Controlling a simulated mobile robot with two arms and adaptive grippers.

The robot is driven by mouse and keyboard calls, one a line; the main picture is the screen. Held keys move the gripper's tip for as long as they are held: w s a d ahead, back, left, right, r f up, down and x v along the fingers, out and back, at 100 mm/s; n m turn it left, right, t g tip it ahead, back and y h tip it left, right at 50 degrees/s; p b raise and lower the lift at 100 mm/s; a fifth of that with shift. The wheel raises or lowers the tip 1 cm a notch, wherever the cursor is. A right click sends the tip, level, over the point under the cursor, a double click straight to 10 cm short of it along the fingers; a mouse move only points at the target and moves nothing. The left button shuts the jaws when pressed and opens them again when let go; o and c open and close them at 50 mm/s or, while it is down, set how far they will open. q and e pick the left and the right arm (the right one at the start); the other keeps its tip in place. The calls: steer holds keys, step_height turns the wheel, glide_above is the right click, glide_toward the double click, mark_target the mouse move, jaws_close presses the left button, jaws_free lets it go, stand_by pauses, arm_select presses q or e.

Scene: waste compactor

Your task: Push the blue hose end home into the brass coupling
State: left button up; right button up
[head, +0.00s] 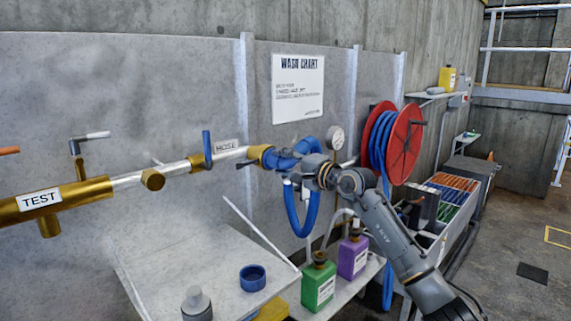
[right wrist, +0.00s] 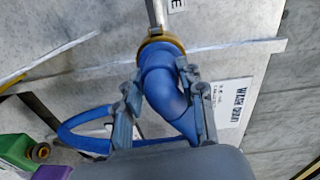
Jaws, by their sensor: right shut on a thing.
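The blue hose (head: 302,222) hangs in a loop below the gripper. My left gripper is not in view.
A red hose reel (head: 405,143) and a pressure gauge (head: 336,137) are to the right. Below are a grey table (head: 190,262) with a blue cap (head: 252,278), and a green jug (head: 318,285) and purple jug (head: 353,257). A blue lever (head: 207,149) stands up from the pipe.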

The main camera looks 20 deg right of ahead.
steer(key=shift+r, duration=0.4)
steer(key=o, duration=1.1)
steer(key=shift+w, duration=0.1)
steer(key=shift+c, duration=0.2)
steer(key=shift+o, duration=1.3)
steer(key=shift+w+a+f, duration=0.15)
steer(key=shift+w+f, duration=0.05)
steer(key=shift+f, duration=0.05)
steer(key=shift+o, duration=1.2)
steer(key=shift+s+f, duration=0.1)
steer(key=shift+f, duration=0.05)
steer(key=shift+b+v, duration=1.55)
steer(key=shift+v, duration=1.6)
steer(key=shift+s+d, duration=0.2)
steer(key=shift+s, duration=0.2)
